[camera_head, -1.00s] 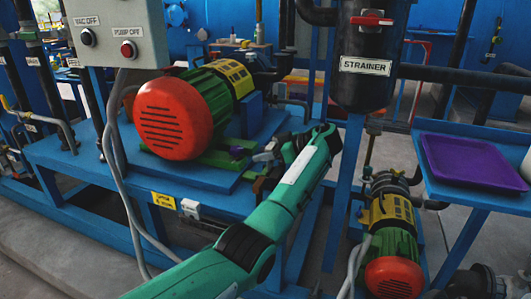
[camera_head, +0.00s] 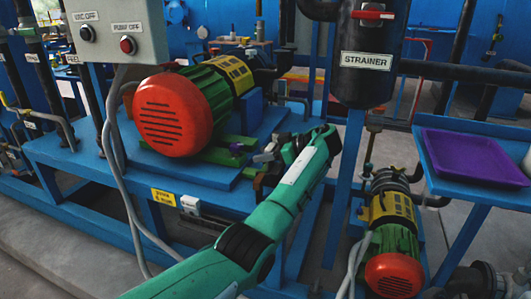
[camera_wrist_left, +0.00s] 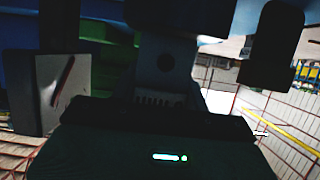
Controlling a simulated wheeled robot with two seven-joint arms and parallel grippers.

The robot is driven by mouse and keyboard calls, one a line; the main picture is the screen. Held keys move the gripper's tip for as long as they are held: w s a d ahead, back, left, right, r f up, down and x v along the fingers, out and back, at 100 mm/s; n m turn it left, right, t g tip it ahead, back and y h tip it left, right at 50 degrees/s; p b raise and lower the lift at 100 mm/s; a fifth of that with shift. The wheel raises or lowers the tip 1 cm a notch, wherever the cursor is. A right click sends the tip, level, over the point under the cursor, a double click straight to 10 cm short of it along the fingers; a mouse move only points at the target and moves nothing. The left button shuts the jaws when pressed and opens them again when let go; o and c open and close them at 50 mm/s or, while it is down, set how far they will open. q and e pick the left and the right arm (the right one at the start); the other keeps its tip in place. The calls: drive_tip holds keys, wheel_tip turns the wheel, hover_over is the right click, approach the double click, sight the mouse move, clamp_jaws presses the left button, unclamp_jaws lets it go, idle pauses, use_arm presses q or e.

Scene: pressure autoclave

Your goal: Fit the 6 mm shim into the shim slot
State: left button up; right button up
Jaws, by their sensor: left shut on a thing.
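My left gripper (camera_head: 264,155) is at the near right corner of the red-and-green motor (camera_head: 190,110), beside its green foot (camera_head: 215,155). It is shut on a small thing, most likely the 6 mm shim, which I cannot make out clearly. A small purple piece (camera_head: 237,148) shows at the green foot, just left of the fingertips; I cannot tell whether they touch. The shim slot is not clearly visible. The left wrist view is dark and mostly filled by my own gripper body (camera_wrist_left: 165,130). My right gripper is not in view.
The motor stands on a blue frame (camera_head: 75,160). A grey control box (camera_head: 115,30) with hanging cables is at upper left. A black strainer (camera_head: 366,85) stands right of my arm, with a smaller pump (camera_head: 393,225) below. A purple tray (camera_head: 470,158) lies on a blue shelf at right.

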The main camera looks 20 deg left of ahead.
sight(265, 167)
use_arm(q)
drive_tip(key=shift+f+b, duration=0.85)
drive_tip(key=shift+f, duration=0.85)
drive_tip(key=o, duration=1.1)
drive_tip(key=shift+o, duration=0.2)
